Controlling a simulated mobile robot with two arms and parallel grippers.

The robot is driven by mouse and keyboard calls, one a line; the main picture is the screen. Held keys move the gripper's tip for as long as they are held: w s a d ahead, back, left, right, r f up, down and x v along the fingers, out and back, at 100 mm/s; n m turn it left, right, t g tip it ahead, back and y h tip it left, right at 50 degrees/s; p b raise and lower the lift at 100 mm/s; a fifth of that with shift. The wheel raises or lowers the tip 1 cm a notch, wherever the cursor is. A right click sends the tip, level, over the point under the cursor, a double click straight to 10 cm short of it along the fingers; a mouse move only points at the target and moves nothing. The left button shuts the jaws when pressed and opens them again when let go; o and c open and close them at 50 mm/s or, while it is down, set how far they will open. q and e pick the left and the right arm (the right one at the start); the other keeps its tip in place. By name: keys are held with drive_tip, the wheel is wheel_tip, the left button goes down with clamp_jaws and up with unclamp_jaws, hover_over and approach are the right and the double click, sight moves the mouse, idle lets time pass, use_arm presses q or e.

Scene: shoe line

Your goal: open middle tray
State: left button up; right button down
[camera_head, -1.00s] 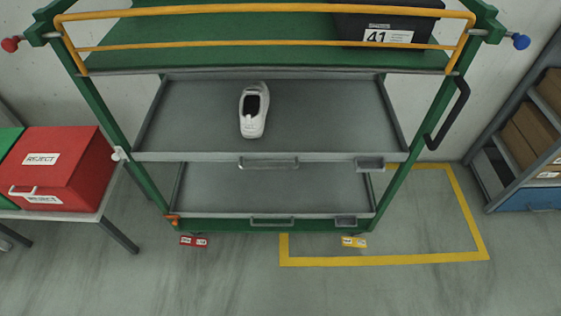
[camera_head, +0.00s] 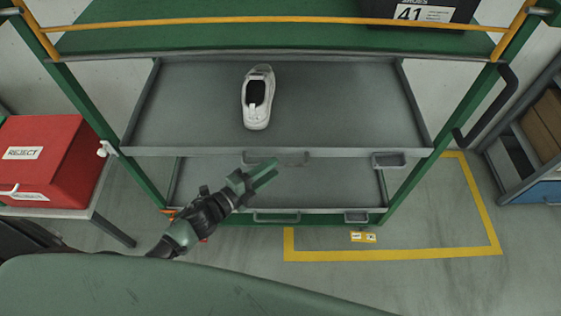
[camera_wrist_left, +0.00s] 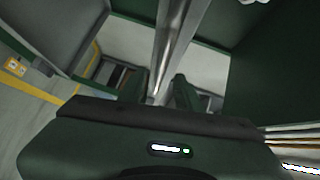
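The middle tray (camera_head: 345,153) is a grey metal tray under the green top shelf, with a white shoe (camera_head: 257,100) lying in it. Its front handle (camera_head: 297,158) is a grey bar near the middle of the front edge. My left gripper (camera_head: 267,174) reaches up from the lower left, its fingertips at or just in front of this handle and partly covering it. In the left wrist view the fingers (camera_wrist_left: 158,92) stand apart, with a shiny metal bar (camera_wrist_left: 176,35) running between them; contact is not clear. My right gripper is out of view.
A lower grey tray (camera_head: 320,185) with its own handle (camera_head: 276,218) sits below. A red reject box (camera_head: 45,165) stands on a table at left. A black side handle (camera_head: 490,105) and shelving (camera_head: 535,140) are at right. Floor in front is open.

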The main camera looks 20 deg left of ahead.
use_arm(q)
drive_tip(key=shift+x, duration=1.9)
drive_tip(key=shift+a, duration=0.1)
drive_tip(key=shift+f, duration=0.1)
clamp_jaws()
